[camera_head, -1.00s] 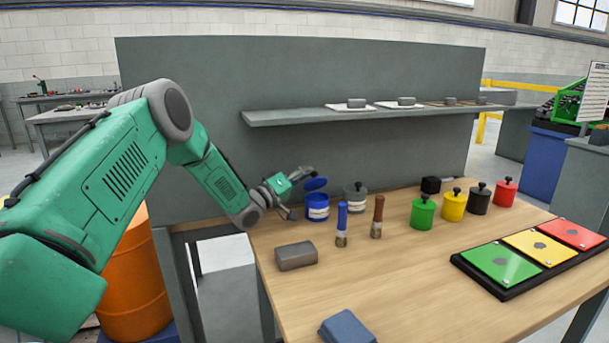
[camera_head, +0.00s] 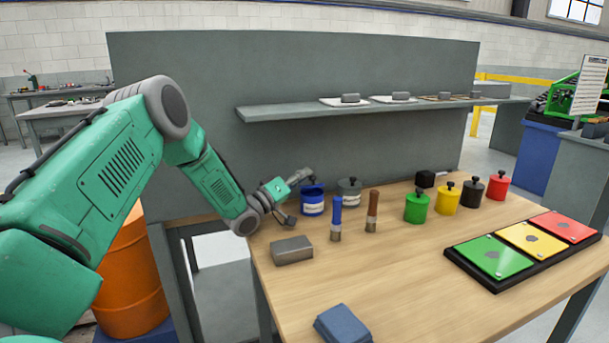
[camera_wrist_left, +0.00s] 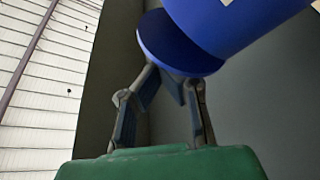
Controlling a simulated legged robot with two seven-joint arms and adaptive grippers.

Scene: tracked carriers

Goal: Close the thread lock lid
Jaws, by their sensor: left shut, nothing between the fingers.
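The blue thread lock jar (camera_head: 312,203) stands on the wooden workbench near the back panel. In the left wrist view the jar (camera_wrist_left: 240,22) is at the top, with its round blue lid (camera_wrist_left: 170,42) beside it, still at an angle to the jar. My left gripper (camera_head: 297,196) is at the left side of the jar, shut and empty. In the left wrist view its fingers (camera_wrist_left: 170,82) reach up to the lid's edge; I cannot tell whether they touch it. My right gripper is not in view.
A grey-lidded jar (camera_head: 349,190) stands just right of the blue jar. Two brushes (camera_head: 336,218) stand in front, and a grey block (camera_head: 292,250) lies to the left. Green, yellow, black and red pots stand farther right. A shelf (camera_head: 380,107) runs above. The bench's front middle is mostly clear.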

